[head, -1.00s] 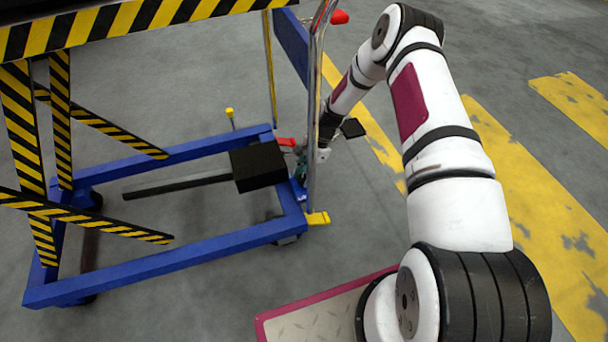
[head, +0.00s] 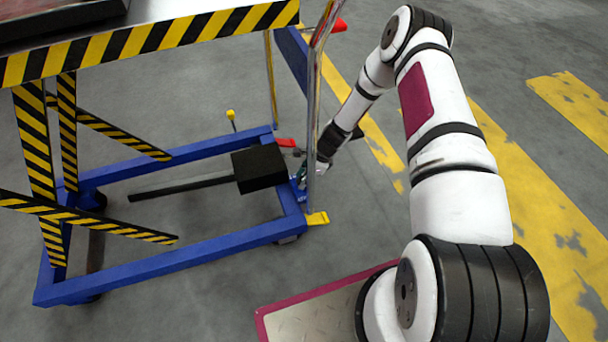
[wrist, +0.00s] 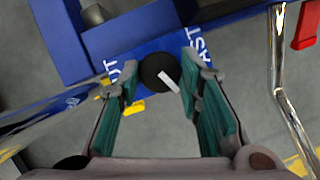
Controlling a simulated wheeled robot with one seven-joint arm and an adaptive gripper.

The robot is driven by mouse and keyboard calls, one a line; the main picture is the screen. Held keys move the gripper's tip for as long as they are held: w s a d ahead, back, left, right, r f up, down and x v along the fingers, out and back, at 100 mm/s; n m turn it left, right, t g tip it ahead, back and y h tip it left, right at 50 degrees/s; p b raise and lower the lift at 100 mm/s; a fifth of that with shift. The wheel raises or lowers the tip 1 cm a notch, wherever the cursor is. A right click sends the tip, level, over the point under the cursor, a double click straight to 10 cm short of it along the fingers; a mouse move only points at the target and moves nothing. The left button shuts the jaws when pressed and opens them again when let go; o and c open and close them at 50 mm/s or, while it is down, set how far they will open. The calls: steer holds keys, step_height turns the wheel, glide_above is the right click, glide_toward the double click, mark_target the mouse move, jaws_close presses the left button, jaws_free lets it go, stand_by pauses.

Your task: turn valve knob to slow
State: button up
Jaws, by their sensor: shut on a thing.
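The valve knob (wrist: 152,68) is a round black disc with a white line, on a blue plate (wrist: 128,56) of the cart's frame. In the wrist view the line runs from the disc's middle to the lower right. Letters "AST" show at the right of the knob; the letters at its left are partly covered by a finger. My gripper (wrist: 159,66) is shut on the knob, one green-padded finger on each side. In the head view my gripper (head: 320,168) is low at the cart's near right corner, and the knob cannot be made out there.
The blue cart frame (head: 170,247) carries a black block (head: 259,167) and a striped lift table (head: 150,42). A chrome post (head: 313,120) rises close beside my gripper. Red levers (head: 286,142) and a yellow pedal (head: 317,218) are near. Floor is open to the right.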

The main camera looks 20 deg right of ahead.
steer(key=shift+s+m+t+h+p, duration=0.1)
steer(key=shift+m+t+h+p, duration=0.25)
steer(key=shift+m, duration=0.8)
steer(key=shift+s+m+t+h+p, duration=0.1)
steer(key=shift+m+t, duration=0.35)
steer(key=shift+m, duration=0.7)
steer(key=o, duration=1.1)
steer(key=shift+a, duration=0.1)
steer(key=shift+r, duration=0.1)
steer(key=v, duration=1.1)
steer(key=shift+r, duration=0.4)
